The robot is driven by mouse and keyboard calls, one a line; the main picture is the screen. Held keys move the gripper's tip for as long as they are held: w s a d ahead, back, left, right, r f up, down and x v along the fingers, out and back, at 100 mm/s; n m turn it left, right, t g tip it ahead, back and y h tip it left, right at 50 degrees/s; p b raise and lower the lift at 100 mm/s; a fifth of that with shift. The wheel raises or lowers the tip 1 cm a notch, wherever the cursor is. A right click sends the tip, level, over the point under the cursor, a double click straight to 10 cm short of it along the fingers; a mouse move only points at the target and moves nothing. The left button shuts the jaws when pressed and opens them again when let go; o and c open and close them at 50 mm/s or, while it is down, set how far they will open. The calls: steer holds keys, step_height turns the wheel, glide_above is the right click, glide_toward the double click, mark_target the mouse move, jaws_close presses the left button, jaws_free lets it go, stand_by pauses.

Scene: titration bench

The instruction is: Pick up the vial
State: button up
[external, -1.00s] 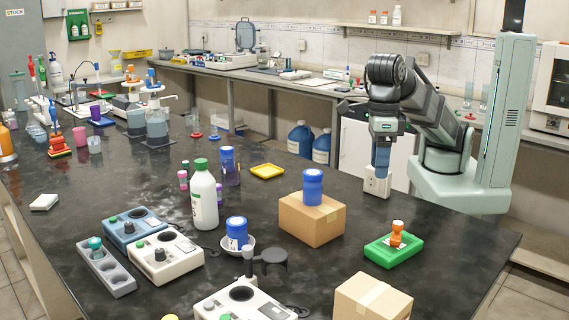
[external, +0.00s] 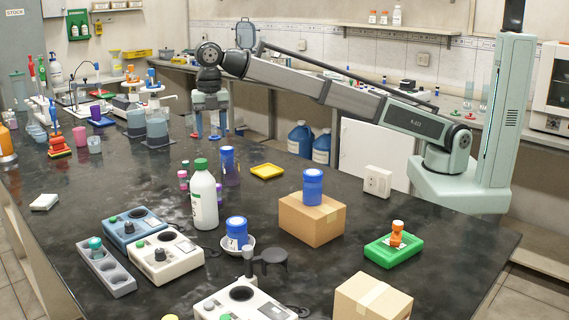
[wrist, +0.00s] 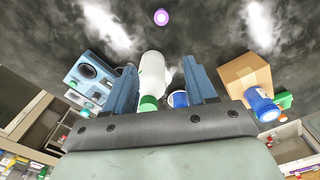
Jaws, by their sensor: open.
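Several things could be the vial; I cannot tell which one is meant. Small pink-capped vials (external: 183,180) stand left of a white bottle with a green cap (external: 205,200). A purple-capped one (external: 219,190) is right of that bottle. A blue-lidded jar (external: 229,165) stands just behind. My gripper (external: 209,127) is open and empty, fingers pointing down over the far part of the bench, behind these things. In the wrist view, the green-capped bottle (wrist: 152,78) and a blue-lidded jar (wrist: 180,99) show between my fingers. A small purple round thing (wrist: 161,17) is near the top edge.
A cardboard box (external: 310,220) bears a blue jar (external: 313,186). A green block (external: 391,250) holds an orange-topped piece (external: 397,233). A yellow tray (external: 267,171) lies behind. Bench instruments (external: 165,256) fill the front left.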

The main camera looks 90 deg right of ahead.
steer(key=w+d+f+m, duration=0.1)
steer(key=w+d+m, duration=0.2)
steer(key=w+d, duration=0.45)
steer(key=w+d+m, duration=0.3)
steer(key=w+d, duration=0.2)
steer(key=d, duration=0.6)
glide_above(185, 162)
step_height(185, 162, down, 5)
steer(key=shift+n, duration=0.3)
steer(key=f, duration=0.8)
steer(key=shift+s+f, duration=0.4)
steer(key=shift+w+f, duration=0.2)
steer(key=shift+f, duration=1.2)
steer(key=shift+w+f, duration=0.15)
steer(key=shift+f, duration=1.2)
jaws_close()
